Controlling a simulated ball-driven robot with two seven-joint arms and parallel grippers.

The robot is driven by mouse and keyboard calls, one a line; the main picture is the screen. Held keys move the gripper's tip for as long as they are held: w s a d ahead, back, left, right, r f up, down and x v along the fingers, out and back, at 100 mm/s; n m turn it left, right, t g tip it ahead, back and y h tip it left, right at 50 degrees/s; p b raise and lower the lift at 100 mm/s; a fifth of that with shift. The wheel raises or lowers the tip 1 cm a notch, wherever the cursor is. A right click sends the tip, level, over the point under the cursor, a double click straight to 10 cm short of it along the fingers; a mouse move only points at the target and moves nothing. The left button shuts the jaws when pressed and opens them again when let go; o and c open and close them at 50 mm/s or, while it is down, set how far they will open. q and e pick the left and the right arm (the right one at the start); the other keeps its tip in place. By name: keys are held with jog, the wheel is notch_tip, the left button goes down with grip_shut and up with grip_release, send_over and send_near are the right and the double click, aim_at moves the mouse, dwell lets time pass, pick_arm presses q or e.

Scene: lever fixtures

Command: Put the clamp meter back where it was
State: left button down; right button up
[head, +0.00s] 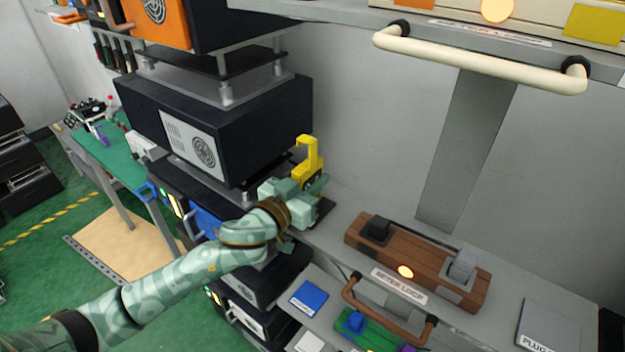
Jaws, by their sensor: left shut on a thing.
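The yellow clamp meter (309,155) stands roughly upright at the right side of the black equipment stack, with its hooked jaw at the top. My left gripper (306,186) is shut on it near its lower part, and the fingers hide much of its body. A dark patch (325,208) shows on the grey shelf just below and right of the gripper. I cannot tell whether the meter touches it. My right gripper is not in the head view.
Black equipment boxes (215,120) stand close left of the gripper. A wooden lever block (415,262) sits to the right on the grey shelf. A brown handle (388,312) and a blue square (309,297) lie lower. A cream rail (480,62) crosses above.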

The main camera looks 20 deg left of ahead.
pick_arm(q)
jog(key=c, duration=1.3)
grip_release()
jog(key=shift+f, duration=0.1)
jog(key=shift+o, duration=0.2)
jog(key=b+v, duration=0.2)
jog(key=v, duration=1)
